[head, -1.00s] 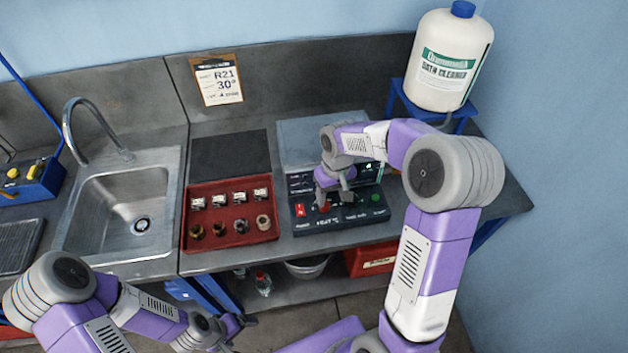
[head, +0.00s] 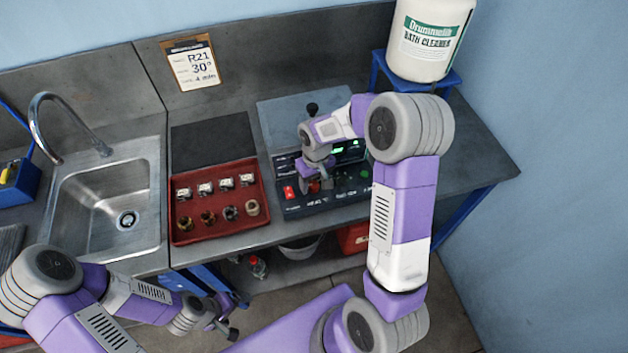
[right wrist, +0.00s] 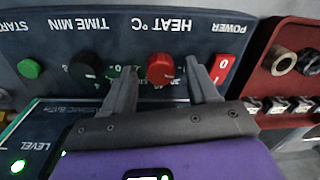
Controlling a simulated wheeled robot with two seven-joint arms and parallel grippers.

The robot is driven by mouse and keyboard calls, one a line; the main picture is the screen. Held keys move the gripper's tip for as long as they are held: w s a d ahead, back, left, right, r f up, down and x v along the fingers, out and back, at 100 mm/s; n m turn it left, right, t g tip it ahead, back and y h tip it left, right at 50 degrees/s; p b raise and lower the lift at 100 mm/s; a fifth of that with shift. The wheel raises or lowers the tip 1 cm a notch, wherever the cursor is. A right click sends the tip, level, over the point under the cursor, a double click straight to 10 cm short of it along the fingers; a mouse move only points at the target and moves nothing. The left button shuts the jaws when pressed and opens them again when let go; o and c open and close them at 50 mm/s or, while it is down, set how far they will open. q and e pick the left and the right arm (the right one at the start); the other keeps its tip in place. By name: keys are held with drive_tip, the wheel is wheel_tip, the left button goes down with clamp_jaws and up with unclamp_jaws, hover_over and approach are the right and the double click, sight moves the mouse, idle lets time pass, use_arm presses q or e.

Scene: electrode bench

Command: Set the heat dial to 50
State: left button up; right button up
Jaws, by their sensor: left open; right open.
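My right gripper (right wrist: 160,68) is open, with one finger on each side of the dial and gaps visible. Whether the fingertips reach down around the knob is unclear. The fingers hide part of the scale, so the dial's setting cannot be read. My left gripper (head: 222,320) is open and empty, low in front of the bench.
The red power switch (right wrist: 224,68) and black time dial (right wrist: 87,68) flank the heat dial; a green start button (right wrist: 29,68) lies beyond. A red tray (head: 220,200) of small parts stands left of the panel.

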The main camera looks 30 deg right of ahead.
drive_tip(key=c, duration=1)
drive_tip(key=shift+w, duration=0.1)
drive_tip(key=shift+c, duration=0.2)
